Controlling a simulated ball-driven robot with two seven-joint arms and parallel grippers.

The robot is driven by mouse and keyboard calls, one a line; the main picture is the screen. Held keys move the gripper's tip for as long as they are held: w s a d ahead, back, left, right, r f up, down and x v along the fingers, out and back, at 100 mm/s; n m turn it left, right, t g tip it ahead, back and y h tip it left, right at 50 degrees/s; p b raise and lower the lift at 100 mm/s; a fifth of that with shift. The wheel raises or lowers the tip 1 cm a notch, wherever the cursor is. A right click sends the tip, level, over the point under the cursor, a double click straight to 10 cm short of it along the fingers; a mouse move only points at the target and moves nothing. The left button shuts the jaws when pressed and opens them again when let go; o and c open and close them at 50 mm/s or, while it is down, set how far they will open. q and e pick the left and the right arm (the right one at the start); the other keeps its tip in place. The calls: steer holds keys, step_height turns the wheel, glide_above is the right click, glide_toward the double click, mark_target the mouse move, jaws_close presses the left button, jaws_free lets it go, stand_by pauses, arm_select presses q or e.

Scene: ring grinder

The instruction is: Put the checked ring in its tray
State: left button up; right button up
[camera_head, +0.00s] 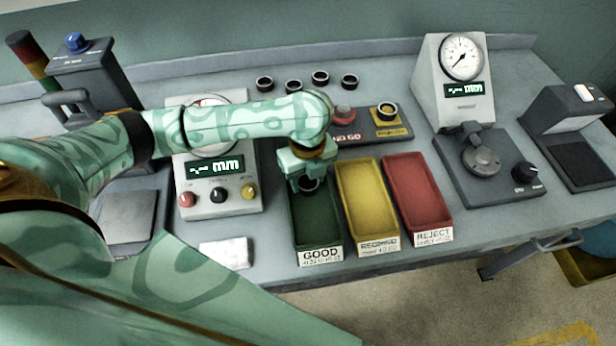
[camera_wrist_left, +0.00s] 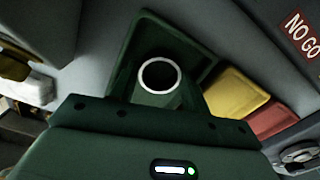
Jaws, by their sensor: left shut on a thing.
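A dark ring with a bright rim (camera_wrist_left: 158,74) sits between the fingers of my left gripper (camera_head: 308,182), which is shut on it. The ring (camera_head: 310,185) also shows in the head view, partly hidden by the gripper. My left gripper and the ring are over the green GOOD tray (camera_head: 318,235), inside its outline. I cannot tell how far the ring is above the tray floor. The yellow tray (camera_head: 368,205), labelled REGRIND, and the red REJECT tray (camera_head: 418,195) stand to the right and look empty. My right gripper is not in view.
Several dark rings (camera_head: 293,86) stand behind my left arm. A NO GO gauge block (camera_head: 365,135) lies behind the trays. A gauge with a display (camera_head: 217,185) is at left and a dial gauge stand (camera_head: 462,75) at right. A white cloth (camera_head: 225,253) lies left of the green tray.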

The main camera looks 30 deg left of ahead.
arm_select(q)
steer(key=o, duration=0.9)
steer(key=shift+f, duration=0.1)
steer(key=shift+c, duration=0.2)
step_height(320, 180, up, 12)
steer(key=p, duration=0.5)
steer(key=shift+s, duration=0.1)
